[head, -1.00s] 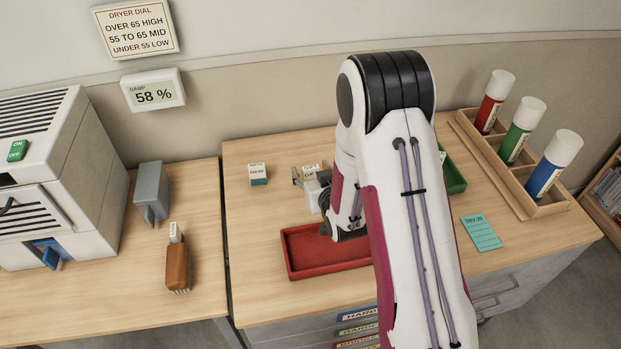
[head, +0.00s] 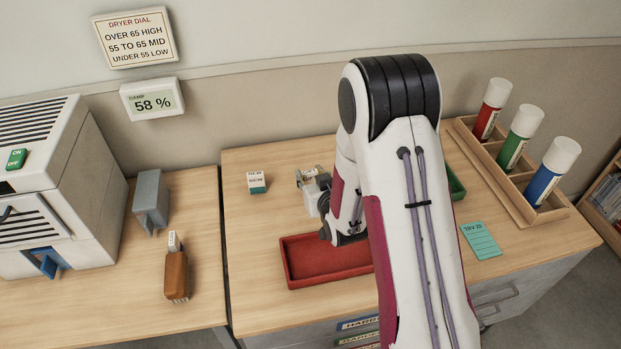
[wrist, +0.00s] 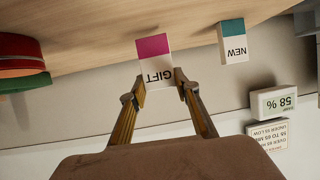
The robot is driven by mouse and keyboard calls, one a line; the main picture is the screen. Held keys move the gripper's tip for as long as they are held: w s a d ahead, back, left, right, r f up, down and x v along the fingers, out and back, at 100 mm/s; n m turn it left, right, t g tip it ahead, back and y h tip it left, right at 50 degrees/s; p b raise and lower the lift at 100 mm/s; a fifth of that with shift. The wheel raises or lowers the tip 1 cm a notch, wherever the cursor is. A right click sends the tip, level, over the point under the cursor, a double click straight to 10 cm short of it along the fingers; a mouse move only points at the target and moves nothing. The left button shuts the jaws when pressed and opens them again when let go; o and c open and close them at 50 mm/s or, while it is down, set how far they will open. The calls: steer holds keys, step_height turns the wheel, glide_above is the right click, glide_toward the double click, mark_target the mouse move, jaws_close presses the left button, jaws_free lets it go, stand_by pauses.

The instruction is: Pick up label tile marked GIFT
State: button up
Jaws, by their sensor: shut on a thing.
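The GIFT label tile (wrist: 157,72), white with a magenta band, is between the two fingertips of my gripper (wrist: 160,92) in the wrist view. The fingers are shut on the tile's white, lettered end, and its lettering appears upside down there. In the head view my gripper (head: 310,180) is behind the red tray, and my arm hides part of it. The tile is small there, and I cannot tell whether it touches the table.
A white and teal NEW tile (head: 257,182) stands left of my gripper; it also shows in the wrist view (wrist: 232,42). A red tray (head: 285,265) lies in front. A green tray (head: 457,186) is partly behind my arm. Spray cans stand in a wooden rack (head: 500,180) at right.

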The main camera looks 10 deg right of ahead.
step_height(320, 180, up, 8)
steer(key=shift+r, duration=0.2)
stand_by(0.4)
steer(key=shift+d, duration=0.1)
stand_by(0.6)
